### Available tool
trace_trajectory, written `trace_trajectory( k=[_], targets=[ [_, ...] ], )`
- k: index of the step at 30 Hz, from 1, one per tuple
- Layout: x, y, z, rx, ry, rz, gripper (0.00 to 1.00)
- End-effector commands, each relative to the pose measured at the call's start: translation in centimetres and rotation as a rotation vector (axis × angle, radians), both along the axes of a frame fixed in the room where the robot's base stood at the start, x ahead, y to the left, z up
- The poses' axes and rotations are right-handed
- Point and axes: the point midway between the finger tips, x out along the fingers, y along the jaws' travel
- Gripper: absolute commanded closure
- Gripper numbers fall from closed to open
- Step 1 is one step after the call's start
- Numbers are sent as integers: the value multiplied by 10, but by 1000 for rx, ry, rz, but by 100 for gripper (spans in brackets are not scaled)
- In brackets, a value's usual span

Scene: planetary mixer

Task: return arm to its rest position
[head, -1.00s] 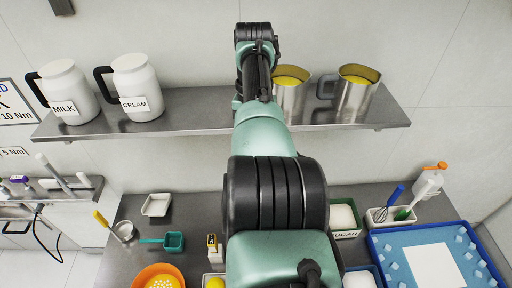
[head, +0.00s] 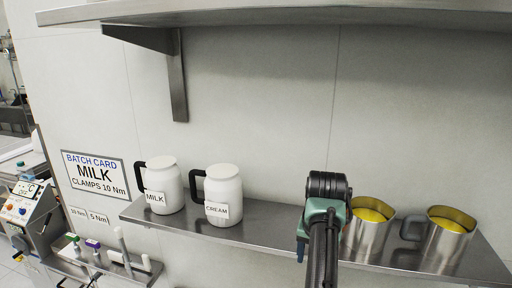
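My arm (head: 322,225) shows in the head view, rising from the bottom edge, right of centre, in front of the shelf. Its dark and green joint stands beside the nearer metal jug and covers part of it. My gripper's fingers do not show, so I cannot see whether it holds anything.
A steel shelf (head: 268,234) holds a white MILK jug (head: 165,187), a white CREAM jug (head: 223,195) and two metal jugs with yellow contents (head: 366,232) (head: 444,243). An upper shelf (head: 300,14) spans the top. A batch card (head: 96,174) reads MILK, CLAMPS 10 Nm. A control panel (head: 30,212) stands at left.

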Motion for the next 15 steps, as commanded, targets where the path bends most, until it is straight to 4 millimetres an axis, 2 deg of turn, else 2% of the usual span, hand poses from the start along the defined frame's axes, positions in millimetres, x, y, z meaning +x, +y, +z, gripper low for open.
trace_trajectory(
  k=[3, 8, 11, 15],
  targets=[
    [12, 11, 10, -45, -153, 41, 38],
    [19, 32, 38, -103, -378, 101, 38],
    [15, 49, 62, -138, -523, 142, 38],
    [-3, 74, 101, -183, -726, 197, 38]
  ],
)
